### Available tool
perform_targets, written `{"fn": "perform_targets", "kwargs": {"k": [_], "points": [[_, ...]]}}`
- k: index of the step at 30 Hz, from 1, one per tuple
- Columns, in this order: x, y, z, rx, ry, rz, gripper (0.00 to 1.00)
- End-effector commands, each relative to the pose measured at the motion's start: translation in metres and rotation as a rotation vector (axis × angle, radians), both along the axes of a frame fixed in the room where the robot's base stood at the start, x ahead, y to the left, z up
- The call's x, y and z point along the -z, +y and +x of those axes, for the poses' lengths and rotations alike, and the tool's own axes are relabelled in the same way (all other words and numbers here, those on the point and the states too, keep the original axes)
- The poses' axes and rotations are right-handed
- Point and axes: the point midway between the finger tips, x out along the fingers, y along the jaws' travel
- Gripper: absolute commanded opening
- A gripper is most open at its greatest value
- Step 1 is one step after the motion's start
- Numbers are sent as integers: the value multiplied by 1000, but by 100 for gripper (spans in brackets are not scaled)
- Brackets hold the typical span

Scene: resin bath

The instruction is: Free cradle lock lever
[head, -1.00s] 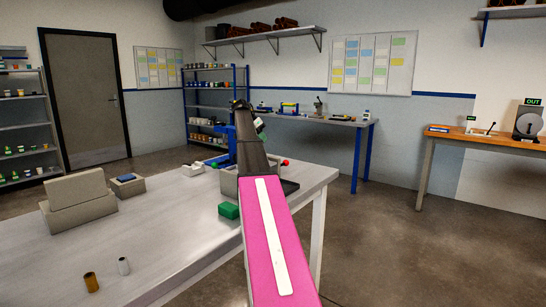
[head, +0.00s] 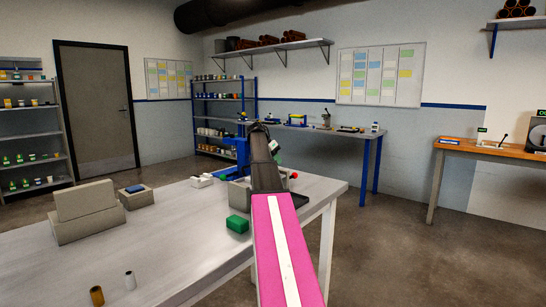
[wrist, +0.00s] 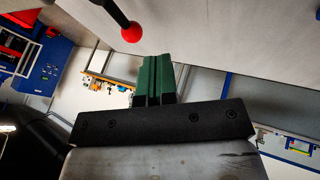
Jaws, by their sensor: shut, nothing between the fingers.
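A lever with a black rod and a red ball end (wrist: 131,33) shows at the top of the wrist view. It sticks out from a pale surface. My gripper (wrist: 153,62) has green fingers pressed together, with nothing between them. In the picture the fingertips are just below and right of the red ball, apart from it; the depth gap is unclear. In the head view a small red knob (head: 293,175) shows just right of my arm at the table's far end. My arm hides the gripper there and much of the grey fixture (head: 239,191).
A blue upright device (head: 242,155) stands beside the fixture. Floor right of the table is clear.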

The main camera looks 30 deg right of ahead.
Motion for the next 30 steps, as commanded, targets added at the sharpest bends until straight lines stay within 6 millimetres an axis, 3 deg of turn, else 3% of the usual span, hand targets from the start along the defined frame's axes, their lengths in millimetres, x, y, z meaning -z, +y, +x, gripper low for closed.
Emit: {"fn": "perform_targets", "kwargs": {"k": [7,15,30], "points": [[36,-22,-16,1,0,-1,0],[40,-32,-44,0,0,0,0],[41,-35,-46,-1,0,1,0]]}}
